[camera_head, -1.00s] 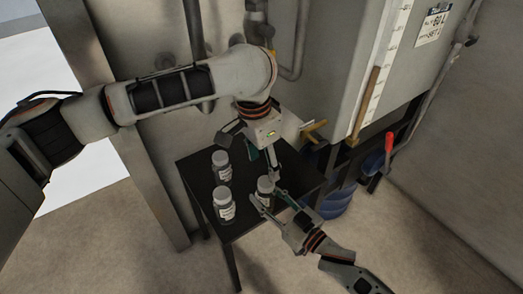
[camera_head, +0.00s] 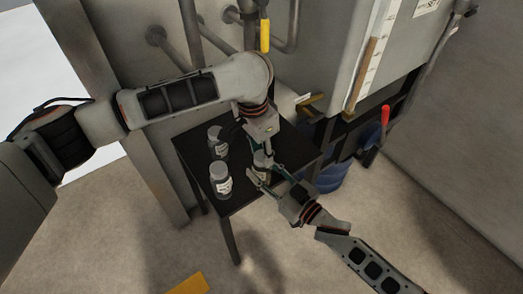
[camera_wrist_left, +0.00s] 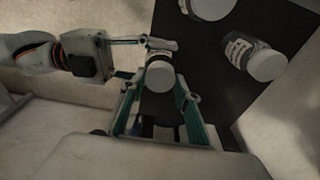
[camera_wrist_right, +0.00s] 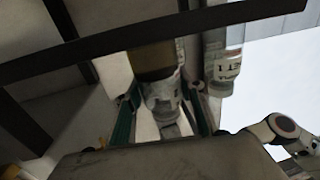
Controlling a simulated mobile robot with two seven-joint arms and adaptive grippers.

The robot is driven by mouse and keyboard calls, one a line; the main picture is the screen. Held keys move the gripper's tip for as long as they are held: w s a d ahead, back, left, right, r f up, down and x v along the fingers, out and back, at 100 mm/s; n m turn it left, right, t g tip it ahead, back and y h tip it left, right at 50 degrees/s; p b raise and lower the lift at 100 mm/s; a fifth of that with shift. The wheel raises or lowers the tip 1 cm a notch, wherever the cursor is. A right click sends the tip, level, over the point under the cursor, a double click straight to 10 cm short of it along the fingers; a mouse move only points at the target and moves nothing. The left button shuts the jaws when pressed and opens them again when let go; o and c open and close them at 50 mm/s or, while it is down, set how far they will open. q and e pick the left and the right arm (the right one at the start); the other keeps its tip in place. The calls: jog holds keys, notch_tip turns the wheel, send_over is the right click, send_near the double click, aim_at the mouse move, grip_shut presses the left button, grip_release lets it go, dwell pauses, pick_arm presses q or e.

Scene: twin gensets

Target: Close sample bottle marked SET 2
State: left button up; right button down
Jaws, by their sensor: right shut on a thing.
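Three bottles with white labels stand on a dark table (camera_head: 235,203): a back-left bottle (camera_head: 217,142), a front-left bottle (camera_head: 221,182), and a right bottle (camera_head: 262,163). My right gripper (camera_head: 267,172) is shut on the right bottle from the side; its pale cap shows in the left wrist view (camera_wrist_left: 160,76). Its label faces the right wrist view but I cannot read it. My left gripper (camera_head: 263,148) points down over that bottle, fingers apart on either side of the cap. I cannot tell if they touch it. Another bottle (camera_wrist_right: 227,72) shows "ET 1".
A grey tank (camera_head: 355,60) with a gauge and yellow handles stands behind the table at right. A blue drum (camera_head: 331,178) and a red-handled thing (camera_head: 385,115) are right of the table. A yellow thing (camera_head: 190,284) lies on the floor in front.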

pick_arm(q)
jog(key=c, duration=0.3)
jog(key=shift+m, duration=1.6)
jog(key=o, duration=1.2)
jog(key=shift+r, duration=2.25)
jog(key=shift+o, duration=0.8)
